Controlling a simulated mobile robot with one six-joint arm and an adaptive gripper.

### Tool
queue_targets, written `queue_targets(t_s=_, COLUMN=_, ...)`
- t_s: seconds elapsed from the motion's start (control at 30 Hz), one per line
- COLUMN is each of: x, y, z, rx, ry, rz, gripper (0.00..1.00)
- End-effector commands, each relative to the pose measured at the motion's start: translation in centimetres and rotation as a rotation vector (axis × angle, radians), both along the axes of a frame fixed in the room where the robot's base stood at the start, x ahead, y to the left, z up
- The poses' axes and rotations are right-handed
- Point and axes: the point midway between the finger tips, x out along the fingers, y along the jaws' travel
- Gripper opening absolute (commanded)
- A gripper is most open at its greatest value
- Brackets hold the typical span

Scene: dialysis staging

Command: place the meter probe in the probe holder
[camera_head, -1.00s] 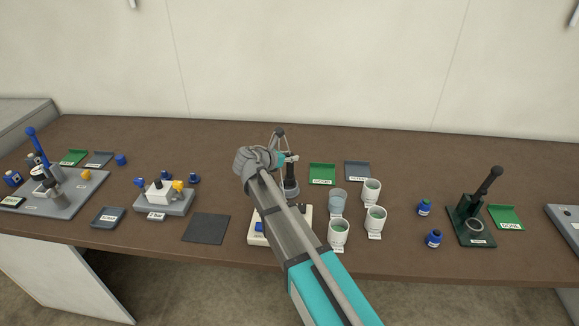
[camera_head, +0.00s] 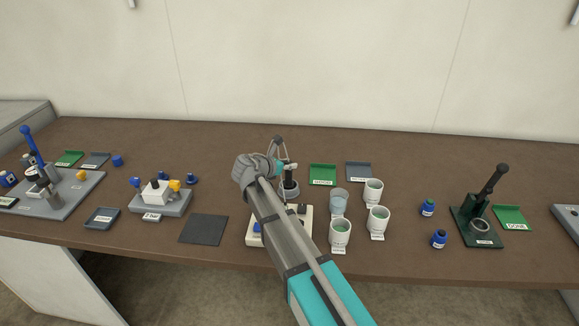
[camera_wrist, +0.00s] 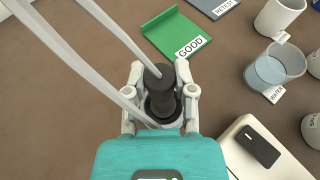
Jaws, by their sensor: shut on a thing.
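The black meter probe (camera_wrist: 159,82) stands roughly upright between the fingers of my gripper (camera_wrist: 160,100) in the wrist view. My gripper (camera_head: 287,170) is shut on it. A round dark-and-grey piece, which looks like the probe holder (camera_head: 289,190), is directly below the probe, behind the white meter. The probe's lower end is hidden, so I cannot tell how deep it sits in the holder. The white meter (camera_head: 305,224) is partly covered by my arm in the head view; its corner (camera_wrist: 238,128) shows at lower right in the wrist view.
A green GOOD tray (camera_head: 322,174) and a grey RETEST tray (camera_head: 359,171) lie behind, to the right. A clear water cup (camera_head: 338,204) and white cups (camera_head: 373,192) stand right of the gripper. A dark mat (camera_head: 204,229) lies left. A green press (camera_head: 481,215) stands far right.

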Motion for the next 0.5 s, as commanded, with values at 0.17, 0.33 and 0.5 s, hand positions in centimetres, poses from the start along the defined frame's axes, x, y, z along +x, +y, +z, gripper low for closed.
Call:
queue_targets(t_s=0.17, x=0.00, y=0.01, z=0.01, rx=0.000, ry=0.000, rz=0.000, gripper=0.00)
queue_targets(t_s=0.33, x=0.00, y=0.02, z=-0.34, rx=0.000, ry=0.000, rz=0.000, gripper=0.36)
queue_targets(t_s=0.5, x=0.00, y=0.00, z=-0.25, rx=0.000, ry=0.000, rz=0.000, gripper=0.67)
